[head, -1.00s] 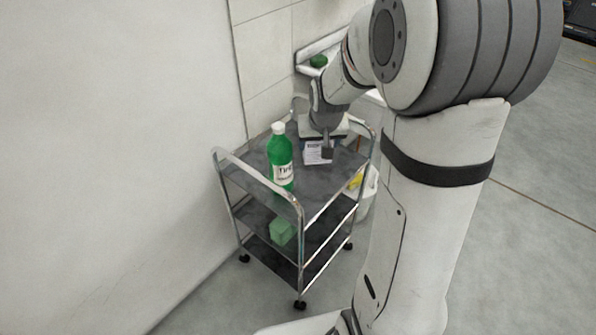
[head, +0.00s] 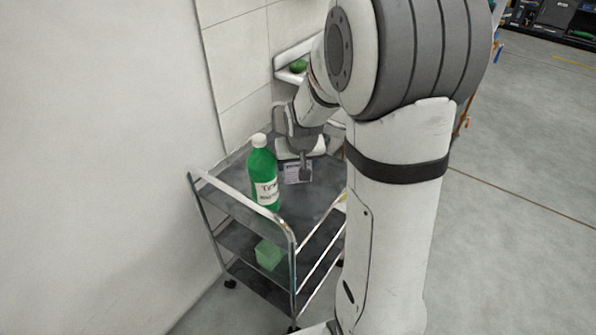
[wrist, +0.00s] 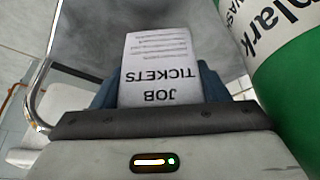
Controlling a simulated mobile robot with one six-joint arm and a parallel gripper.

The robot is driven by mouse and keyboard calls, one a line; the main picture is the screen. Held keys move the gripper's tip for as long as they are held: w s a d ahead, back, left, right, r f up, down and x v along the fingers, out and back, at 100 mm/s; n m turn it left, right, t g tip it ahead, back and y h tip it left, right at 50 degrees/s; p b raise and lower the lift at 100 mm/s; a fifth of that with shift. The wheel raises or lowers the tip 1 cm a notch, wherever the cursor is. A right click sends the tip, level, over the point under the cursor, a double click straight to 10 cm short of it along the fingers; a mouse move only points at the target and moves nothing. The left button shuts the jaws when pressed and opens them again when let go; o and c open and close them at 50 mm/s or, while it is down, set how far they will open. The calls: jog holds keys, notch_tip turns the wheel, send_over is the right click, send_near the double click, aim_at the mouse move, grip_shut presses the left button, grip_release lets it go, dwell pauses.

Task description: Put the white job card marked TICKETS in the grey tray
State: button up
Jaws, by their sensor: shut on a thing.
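The white job card (wrist: 158,65), with JOB TICKETS printed upside down in the wrist view, is between the fingers of my gripper. My gripper (head: 304,172) is shut on it above the top shelf of a trolley. In the head view the card (head: 292,173) is small and partly covered by a finger. I cannot tell whether its lower edge touches the shelf. I cannot make out a separate grey tray in either view.
The metal trolley has dark grey shelves; its top shelf (head: 312,200) has bare room in front. A green bottle (head: 264,180) stands close left of my gripper; it also shows in the wrist view (wrist: 290,75). A green block (head: 268,254) sits on a lower shelf.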

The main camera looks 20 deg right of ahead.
aim_at(298, 166)
jog(key=shift+f, duration=1.35)
jog(key=shift+f+b, duration=0.2)
jog(key=shift+b, duration=0.2)
jog(key=o, duration=0.7)
jog(key=shift+r, duration=0.15)
